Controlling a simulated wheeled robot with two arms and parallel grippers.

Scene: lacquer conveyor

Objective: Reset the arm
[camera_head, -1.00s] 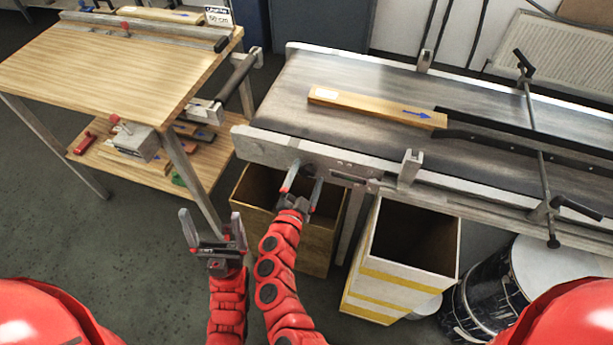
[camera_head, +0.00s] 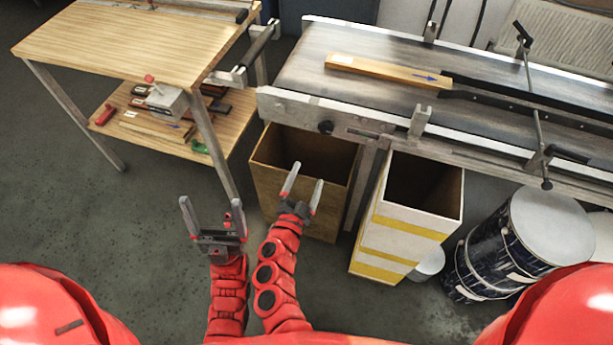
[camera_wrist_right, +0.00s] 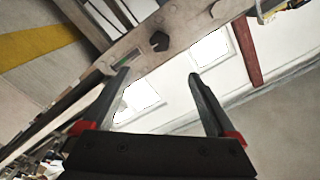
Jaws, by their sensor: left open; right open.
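My left gripper (camera_head: 212,216) is open and empty, fingers pointing up in the head view, above the grey floor below the wooden table. My right gripper (camera_head: 303,186) is open and empty just to its right, in front of the brown open box. In the right wrist view its two fingers (camera_wrist_right: 152,92) stand apart with nothing between them. The conveyor's side rail with a dark knob (camera_wrist_right: 160,41) shows beyond them. Both red arms are bent close together near the bottom middle of the head view.
A wooden board (camera_head: 385,71) with a blue arrow lies on the conveyor (camera_head: 310,75). The brown box (camera_head: 262,184) and a white box with yellow bands (camera_head: 405,226) stand below it. A drum (camera_head: 500,255) is at right. A wooden table (camera_head: 130,45) stands left, with open floor before it.

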